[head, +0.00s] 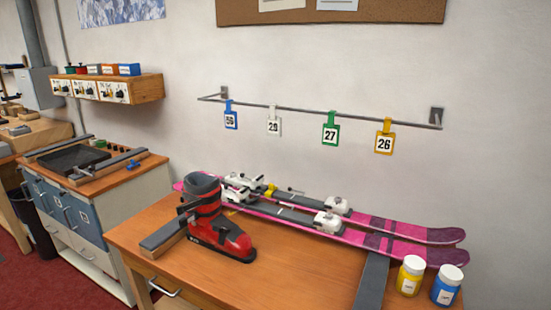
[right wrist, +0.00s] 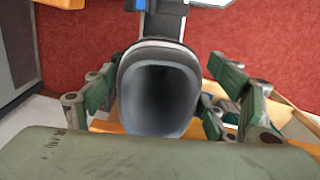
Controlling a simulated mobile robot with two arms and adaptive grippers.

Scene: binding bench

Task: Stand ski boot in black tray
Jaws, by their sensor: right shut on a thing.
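A black tray (head: 66,160) lies on the cabinet at the left. My right gripper (right wrist: 160,105) shows only in the right wrist view, its green-grey fingers on both sides of a boot-like cuff (right wrist: 159,52) with a deep grey opening. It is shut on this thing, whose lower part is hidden. This looks like a second ski boot, but I cannot be sure. My left gripper is not in view.
Pink skis (head: 390,242) lie along the back of the bench, and a grey-topped block (head: 163,232) is left of the boot. Two jars (head: 410,276) stand at the right. Number tags hang from a wall rail (head: 300,108). Bare bench (head: 300,270) shows in front.

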